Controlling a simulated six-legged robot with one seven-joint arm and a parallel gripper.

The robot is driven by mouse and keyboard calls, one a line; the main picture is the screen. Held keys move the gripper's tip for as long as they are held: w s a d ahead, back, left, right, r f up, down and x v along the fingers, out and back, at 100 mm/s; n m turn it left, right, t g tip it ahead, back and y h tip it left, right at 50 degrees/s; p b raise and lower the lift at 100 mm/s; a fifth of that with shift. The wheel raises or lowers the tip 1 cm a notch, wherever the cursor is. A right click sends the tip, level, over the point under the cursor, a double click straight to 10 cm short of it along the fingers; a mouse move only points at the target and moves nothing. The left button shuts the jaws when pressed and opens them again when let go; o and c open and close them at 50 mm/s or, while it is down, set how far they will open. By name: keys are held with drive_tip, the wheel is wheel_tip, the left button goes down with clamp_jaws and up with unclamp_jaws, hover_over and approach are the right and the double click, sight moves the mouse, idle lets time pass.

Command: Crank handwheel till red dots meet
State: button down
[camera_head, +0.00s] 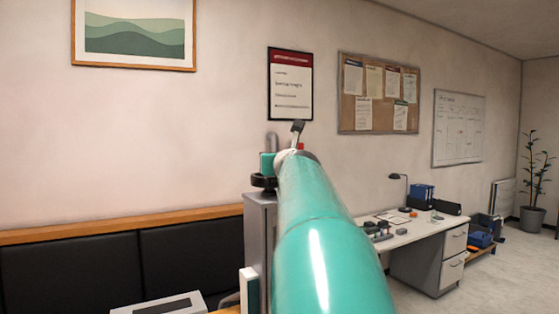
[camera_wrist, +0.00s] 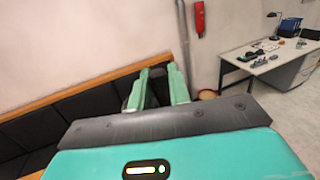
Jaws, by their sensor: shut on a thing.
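My gripper (camera_wrist: 158,72) shows in the wrist view with its two teal fingers close together. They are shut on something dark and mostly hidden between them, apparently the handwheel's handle. In the head view my teal arm reaches away from me and covers most of the gripper. A grey upright machine column (camera_head: 262,235) stands just left of the arm, with a dark round part (camera_head: 263,182) near its top. I cannot tell whether that part is the handwheel. No red dots can be made out in either view.
A black padded bench (camera_head: 190,258) with a wooden top rail runs along the wall behind. A grey box (camera_head: 160,305) sits at the lower left. A desk (camera_head: 412,233) stands to the right, with open floor beyond it. A red wall-side object (camera_wrist: 198,18) shows in the wrist view.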

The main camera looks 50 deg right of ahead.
idle(0.3)
drive_tip(key=c, duration=1.4)
unclamp_jaws()
drive_tip(key=shift+o, duration=0.2)
drive_tip(key=shift+s, duration=0.1)
